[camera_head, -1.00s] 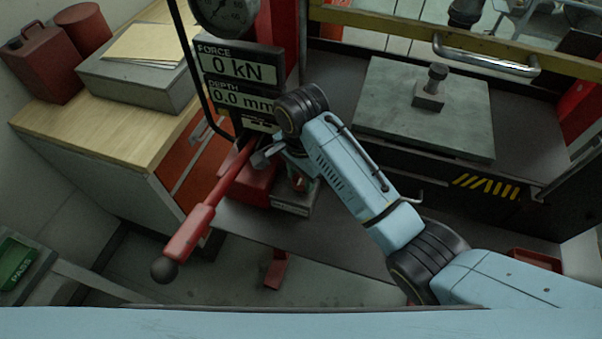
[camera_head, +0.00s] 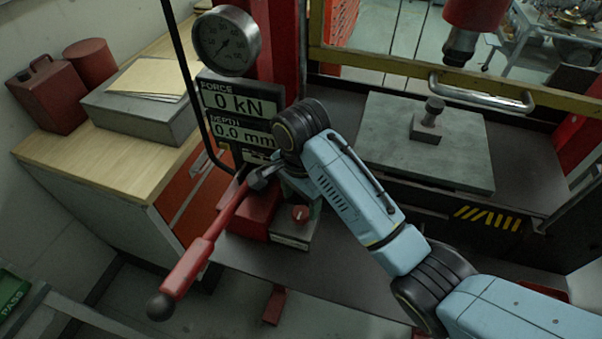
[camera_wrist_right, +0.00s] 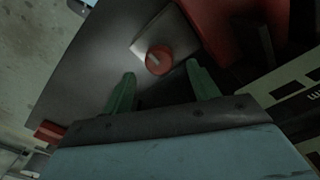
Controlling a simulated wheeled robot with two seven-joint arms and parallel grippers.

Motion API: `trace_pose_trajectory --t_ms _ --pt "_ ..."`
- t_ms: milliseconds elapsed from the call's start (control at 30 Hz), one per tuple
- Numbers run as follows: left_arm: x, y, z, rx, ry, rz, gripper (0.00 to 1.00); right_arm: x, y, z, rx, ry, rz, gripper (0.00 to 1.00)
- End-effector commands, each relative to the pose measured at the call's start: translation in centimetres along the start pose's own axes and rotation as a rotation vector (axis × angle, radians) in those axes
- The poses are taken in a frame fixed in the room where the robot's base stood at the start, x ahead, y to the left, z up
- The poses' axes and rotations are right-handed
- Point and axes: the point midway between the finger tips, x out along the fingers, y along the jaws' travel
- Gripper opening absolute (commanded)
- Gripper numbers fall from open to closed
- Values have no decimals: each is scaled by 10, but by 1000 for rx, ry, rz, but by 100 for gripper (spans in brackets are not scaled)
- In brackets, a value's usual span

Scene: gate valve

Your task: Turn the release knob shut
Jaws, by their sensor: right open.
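The release knob (camera_head: 300,214) is a small round red knob with a pale line across it, on top of a grey block (camera_head: 292,238) beside the red pump body. In the right wrist view the knob (camera_wrist_right: 159,60) sits just beyond and between my open fingertips. My right gripper (camera_wrist_right: 157,82) has two green fingers spread apart, with nothing between them and apart from the knob. In the head view my right arm covers the area just above the knob, and its fingers are hidden behind the wrist. My left gripper is not in view.
A long red pump lever (camera_head: 205,240) slants down left beside my wrist. The display panel (camera_head: 240,115) reads 0 kN and 0.0 mm, below a round gauge (camera_head: 226,41). A steel plate (camera_head: 425,140) with a small block lies right. A wooden-topped cabinet (camera_head: 110,150) stands left.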

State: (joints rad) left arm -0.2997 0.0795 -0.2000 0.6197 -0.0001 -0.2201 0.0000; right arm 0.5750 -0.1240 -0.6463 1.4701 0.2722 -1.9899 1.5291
Motion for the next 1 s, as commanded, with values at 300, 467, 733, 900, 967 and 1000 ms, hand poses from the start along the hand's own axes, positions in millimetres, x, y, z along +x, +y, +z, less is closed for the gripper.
trace_pose_trajectory --t_ms 300,467,733,900,967,1000 --pt "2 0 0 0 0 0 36 -38 0 -3 -2 10 -3 59" --pt "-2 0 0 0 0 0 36 -67 0 -2 -1 8 -1 59" --pt "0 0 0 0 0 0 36 -91 0 -1 0 3 2 59" --pt "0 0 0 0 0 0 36 -94 1 -1 2 2 3 59" --pt "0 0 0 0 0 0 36 -94 1 0 2 1 3 59" --pt "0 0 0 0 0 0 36 -94 1 0 2 1 3 59"
